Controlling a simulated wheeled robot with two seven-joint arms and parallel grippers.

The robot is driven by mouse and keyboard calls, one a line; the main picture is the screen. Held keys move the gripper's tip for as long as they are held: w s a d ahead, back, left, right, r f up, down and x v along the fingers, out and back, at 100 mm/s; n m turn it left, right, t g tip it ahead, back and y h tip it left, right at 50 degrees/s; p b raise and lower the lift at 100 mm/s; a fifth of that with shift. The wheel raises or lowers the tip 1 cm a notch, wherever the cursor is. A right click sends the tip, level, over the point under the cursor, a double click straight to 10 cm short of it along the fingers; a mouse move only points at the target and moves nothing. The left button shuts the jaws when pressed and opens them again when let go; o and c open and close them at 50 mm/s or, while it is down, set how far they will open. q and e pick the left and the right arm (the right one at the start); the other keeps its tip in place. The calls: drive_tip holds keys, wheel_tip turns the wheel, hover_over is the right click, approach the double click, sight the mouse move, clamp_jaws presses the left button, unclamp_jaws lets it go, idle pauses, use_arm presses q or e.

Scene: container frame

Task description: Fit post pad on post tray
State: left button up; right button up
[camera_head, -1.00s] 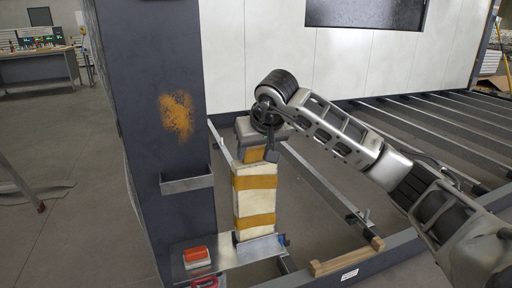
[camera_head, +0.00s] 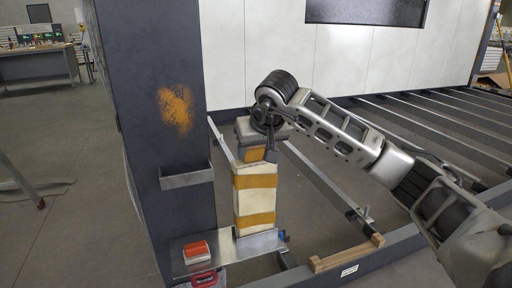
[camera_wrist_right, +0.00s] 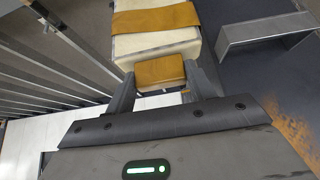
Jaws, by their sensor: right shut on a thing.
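The post pad (camera_head: 255,199) is a tall cream block with orange-brown bands, standing roughly upright beside the dark post. My right gripper (camera_head: 268,150) is at its top, pointing down. In the right wrist view, the right gripper (camera_wrist_right: 160,92) has its fingers on either side of an orange-brown block (camera_wrist_right: 160,70) at the pad's upper end. The post tray (camera_head: 225,256) is a flat metal plate at the post's foot. The pad's lower end is at the tray's right part; I cannot tell whether it touches. My left gripper is out of view.
A red-topped block (camera_head: 196,250) lies on the tray, and a red handle (camera_head: 205,279) shows below it. A metal bracket (camera_head: 187,178) juts from the dark post (camera_head: 150,90). Frame rails and a wooden block (camera_head: 346,254) lie to the right.

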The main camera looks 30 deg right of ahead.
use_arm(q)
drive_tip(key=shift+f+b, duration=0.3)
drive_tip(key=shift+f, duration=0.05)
use_arm(e)
drive_tip(key=shift+f, duration=0.7)
drive_tip(key=o, duration=1.3)
drive_tip(key=shift+o, duration=0.2)
drive_tip(key=shift+s+a+r, duration=0.1)
drive_tip(key=shift+s+r, duration=0.1)
drive_tip(key=shift+r, duration=0.25)
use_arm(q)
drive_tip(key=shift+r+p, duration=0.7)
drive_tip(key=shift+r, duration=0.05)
use_arm(e)
drive_tip(key=v, duration=1.5)
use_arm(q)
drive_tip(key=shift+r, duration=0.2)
use_arm(e)
drive_tip(key=shift+f, duration=0.1)
